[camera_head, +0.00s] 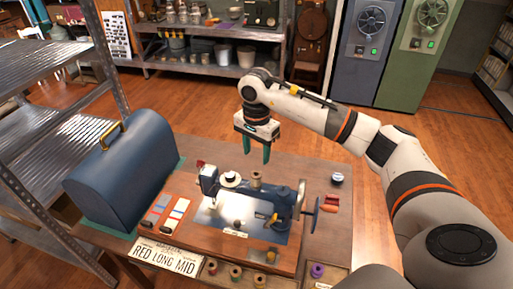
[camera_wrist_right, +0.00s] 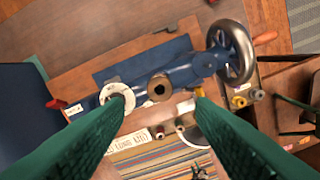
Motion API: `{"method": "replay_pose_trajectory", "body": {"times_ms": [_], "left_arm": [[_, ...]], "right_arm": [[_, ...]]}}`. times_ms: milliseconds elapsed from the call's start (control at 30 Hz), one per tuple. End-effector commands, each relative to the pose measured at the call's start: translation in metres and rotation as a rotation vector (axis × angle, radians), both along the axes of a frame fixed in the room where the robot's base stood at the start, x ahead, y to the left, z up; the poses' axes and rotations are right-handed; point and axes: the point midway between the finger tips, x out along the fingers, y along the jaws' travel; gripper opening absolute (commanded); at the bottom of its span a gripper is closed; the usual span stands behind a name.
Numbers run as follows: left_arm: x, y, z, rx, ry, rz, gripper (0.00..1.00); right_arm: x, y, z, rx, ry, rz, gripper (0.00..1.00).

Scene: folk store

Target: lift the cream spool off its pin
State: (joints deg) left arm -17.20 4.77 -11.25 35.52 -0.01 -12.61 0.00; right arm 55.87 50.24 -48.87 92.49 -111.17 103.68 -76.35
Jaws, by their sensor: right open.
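The blue sewing machine (camera_head: 280,205) stands on a wooden base on the table. A tan-cream spool (camera_head: 256,179) stands upright on top of it; its round top with a dark hole shows in the right wrist view (camera_wrist_right: 160,88). Its pin cannot be made out. A wider white round piece (camera_head: 231,178) is just left of it, partly behind a finger in the wrist view (camera_wrist_right: 117,94). My right gripper (camera_head: 256,153) points down above the spool, open and empty. In the wrist view the spool lies between the green fingertips (camera_wrist_right: 158,98), apart from both. My left gripper is out of view.
A blue domed case (camera_head: 125,170) stands left on the table. A handwheel (camera_head: 317,206) sticks out at the machine's right. A lettered sign (camera_head: 165,257) and several coloured spools (camera_head: 235,272) lie at the front. A metal shelf (camera_head: 45,150) borders the left.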

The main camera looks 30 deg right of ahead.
Motion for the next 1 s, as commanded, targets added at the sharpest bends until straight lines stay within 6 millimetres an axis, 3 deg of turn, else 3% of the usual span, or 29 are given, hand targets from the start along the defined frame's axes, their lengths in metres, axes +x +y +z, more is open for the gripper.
{"method": "replay_pose_trajectory", "body": {"times_ms": [700,1000], "left_arm": [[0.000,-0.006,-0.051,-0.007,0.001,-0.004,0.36],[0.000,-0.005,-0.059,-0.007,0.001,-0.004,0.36]], "right_arm": [[0.000,0.001,-0.076,0.002,0.000,-0.001,0.51],[0.000,0.001,-0.086,0.003,0.000,0.000,0.51]]}}
